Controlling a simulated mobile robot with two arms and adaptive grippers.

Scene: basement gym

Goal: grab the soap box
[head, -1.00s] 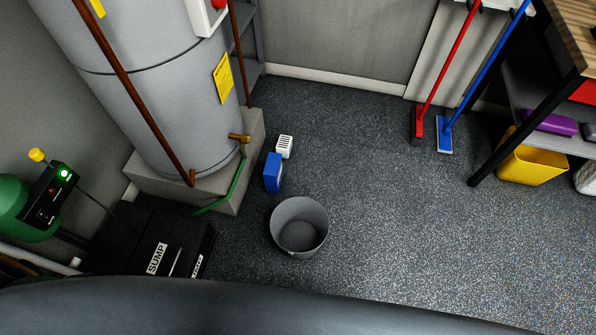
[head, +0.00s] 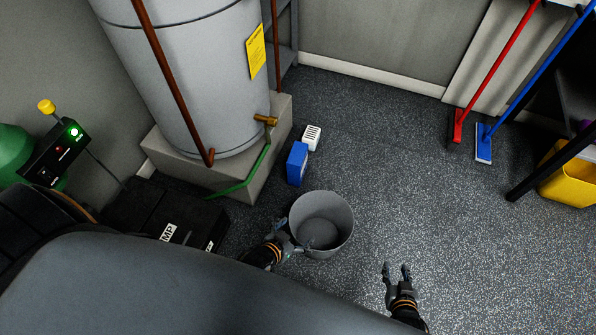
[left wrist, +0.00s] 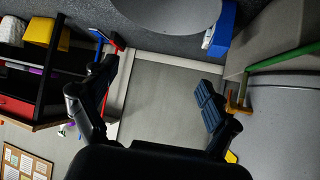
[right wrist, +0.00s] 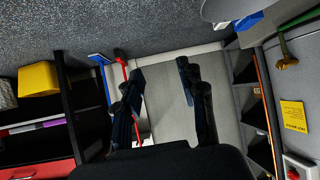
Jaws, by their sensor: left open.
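A blue box (head: 298,163), which looks like the soap box, stands upright on the floor beside the heater's concrete base. A small white slotted block (head: 312,137) sits just behind it. The blue box also shows at the top of the left wrist view (left wrist: 223,30) and the right wrist view (right wrist: 248,21). My left gripper (head: 291,246) is open and empty at the near left side of the grey bucket (head: 321,212), in front of the blue box and apart from it. My right gripper (head: 397,270) is open and empty over bare floor, right of the bucket.
The bucket stands close in front of the blue box, on its right. The water heater on its concrete base (head: 240,182), a green hose (head: 247,180) and a black sump box (head: 145,212) lie to the left.

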